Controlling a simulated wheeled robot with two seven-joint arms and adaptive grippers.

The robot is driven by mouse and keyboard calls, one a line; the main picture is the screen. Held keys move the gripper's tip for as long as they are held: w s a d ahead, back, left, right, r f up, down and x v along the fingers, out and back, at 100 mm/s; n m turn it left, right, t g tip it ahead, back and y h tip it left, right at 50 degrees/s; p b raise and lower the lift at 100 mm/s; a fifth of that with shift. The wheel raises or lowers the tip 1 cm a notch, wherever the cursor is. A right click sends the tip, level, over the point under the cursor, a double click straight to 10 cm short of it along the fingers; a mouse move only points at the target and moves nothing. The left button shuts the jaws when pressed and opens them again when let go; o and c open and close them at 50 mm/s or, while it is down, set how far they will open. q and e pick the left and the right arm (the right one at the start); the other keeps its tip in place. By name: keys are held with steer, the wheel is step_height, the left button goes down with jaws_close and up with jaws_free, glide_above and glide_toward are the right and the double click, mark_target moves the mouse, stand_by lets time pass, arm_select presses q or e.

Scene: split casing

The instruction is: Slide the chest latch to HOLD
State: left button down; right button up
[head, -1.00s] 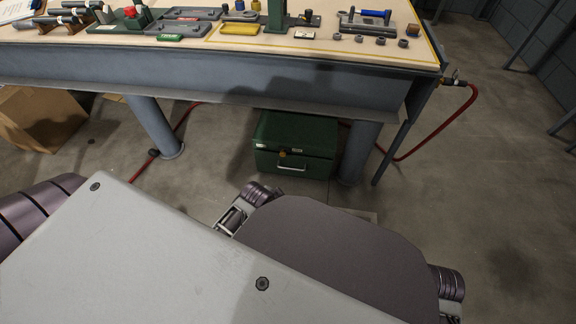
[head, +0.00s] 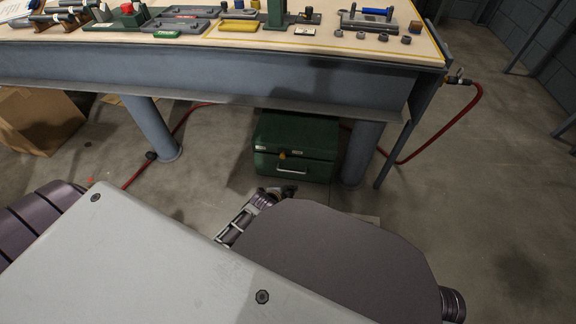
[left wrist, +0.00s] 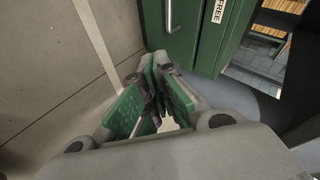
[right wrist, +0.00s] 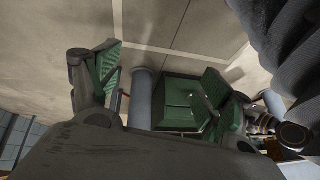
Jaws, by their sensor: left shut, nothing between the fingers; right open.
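The green chest (head: 296,140) stands on the floor under the workbench, lid shut. Its front has a small orange-brown latch knob (head: 282,155) above a pale handle (head: 292,170). In the left wrist view the chest (left wrist: 190,45) shows close up, with the handle (left wrist: 172,14) and a FREE label (left wrist: 219,10); I cannot make out the knob there. My left gripper (head: 288,190) is just in front of the chest, low and apart from the knob. Its fingers (left wrist: 153,75) are shut and empty. My right gripper (right wrist: 160,65) is open and empty, with the chest (right wrist: 178,95) beyond its fingers.
The workbench (head: 200,75) overhangs the chest, with tools and trays on top. Bench legs (head: 153,130) stand on both sides of the chest. A red hose (head: 450,128) hangs at the right. A cardboard box (head: 38,118) is at the left. The floor in front is clear.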

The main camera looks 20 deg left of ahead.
arm_select(q)
steer(key=w+a+f+m+t, duration=0.5)
steer(key=m+t, duration=0.1)
steer(key=m, duration=0.4)
steer(key=shift+w+f+m, duration=0.3)
steer(key=shift+w, duration=0.05)
arm_select(e)
steer(key=shift+s+a+f+m+t+y, duration=0.2)
steer(key=shift+a+f+t+y, duration=0.3)
steer(key=shift+a+f, duration=0.55)
steer(key=shift+s+a+f+m+t+y, duration=0.2)
steer(key=shift+a+f+t+y, duration=0.25)
steer(key=shift+a+f, duration=0.6)
arm_select(q)
steer(key=shift+a, duration=0.15)
steer(key=shift+w, duration=0.1)
arm_select(e)
steer(key=shift+w, duration=0.15)
